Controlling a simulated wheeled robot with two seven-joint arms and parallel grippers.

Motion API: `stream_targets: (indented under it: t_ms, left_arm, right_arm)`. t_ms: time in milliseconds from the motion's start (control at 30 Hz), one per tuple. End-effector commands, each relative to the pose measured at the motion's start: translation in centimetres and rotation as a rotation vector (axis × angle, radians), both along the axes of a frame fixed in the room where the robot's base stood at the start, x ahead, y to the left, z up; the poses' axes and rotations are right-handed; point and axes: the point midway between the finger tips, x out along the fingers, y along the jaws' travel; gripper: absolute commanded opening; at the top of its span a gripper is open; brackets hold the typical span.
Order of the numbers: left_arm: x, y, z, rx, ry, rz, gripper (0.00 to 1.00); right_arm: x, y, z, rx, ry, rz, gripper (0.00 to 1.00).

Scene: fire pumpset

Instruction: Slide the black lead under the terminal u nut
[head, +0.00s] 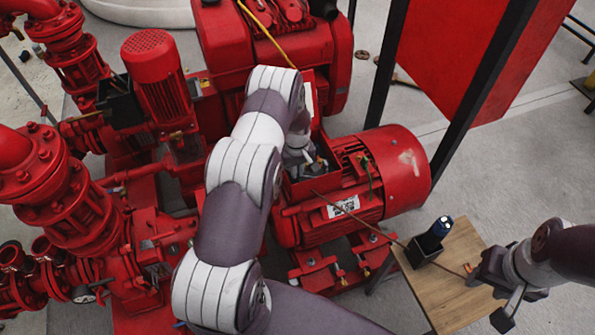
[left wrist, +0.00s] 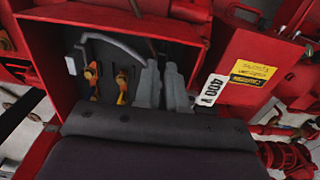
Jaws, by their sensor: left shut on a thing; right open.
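My left gripper (head: 308,158) reaches into the open terminal box (head: 296,190) on the red motor (head: 385,175). In the left wrist view its two grey fingers (left wrist: 162,78) are close together, shut on a thin dark thing, apparently the black lead, mostly hidden between them. Left of the fingers, two brass and orange terminals (left wrist: 122,85) stand on the dark back plate, apart from the fingers. I cannot tell which is the u nut. A grey lead (left wrist: 112,46) curves above them.
The wooden table (head: 450,290) carries a black holder (head: 424,250) with a dark, blue-topped tool (head: 440,228). The box's red walls hem in my left fingers. Red pumps (head: 55,190) stand at left.

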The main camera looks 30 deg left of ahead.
Motion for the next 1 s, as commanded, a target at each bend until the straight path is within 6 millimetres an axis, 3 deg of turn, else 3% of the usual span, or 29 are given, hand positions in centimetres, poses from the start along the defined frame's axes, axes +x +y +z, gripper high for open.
stream_targets:
  t_ms: [367, 400, 500, 700, 767, 1000]
  left_arm:
    - [0.52, 0.63, -0.03, 0.000, -0.001, 0.001, 0.00]
    - [0.54, 0.66, 0.02, 0.000, -0.001, 0.001, 0.13]
    - [0.52, 0.63, 0.06, 0.000, -0.001, 0.001, 0.40]
    - [0.51, 0.62, 0.04, 0.000, -0.001, 0.000, 0.40]
    - [0.51, 0.62, 0.04, 0.001, -0.001, 0.000, 0.57]
    - [0.44, 0.65, 0.02, 0.001, 0.001, 0.000, 0.57]
  right_arm:
    - [0.01, 0.00, -0.64, 0.000, 0.000, 0.000, 0.43]
    - [0.00, 0.00, -0.63, 0.000, 0.000, 0.000, 0.43]
    - [0.00, 0.00, -0.57, 0.000, 0.000, 0.000, 0.43]
    - [0.00, 0.00, -0.57, 0.000, 0.000, 0.000, 0.43]
    - [0.00, 0.00, -0.58, 0.000, 0.000, 0.000, 0.43]
    - [0.01, 0.00, -0.57, 0.000, 0.000, 0.000, 0.43]
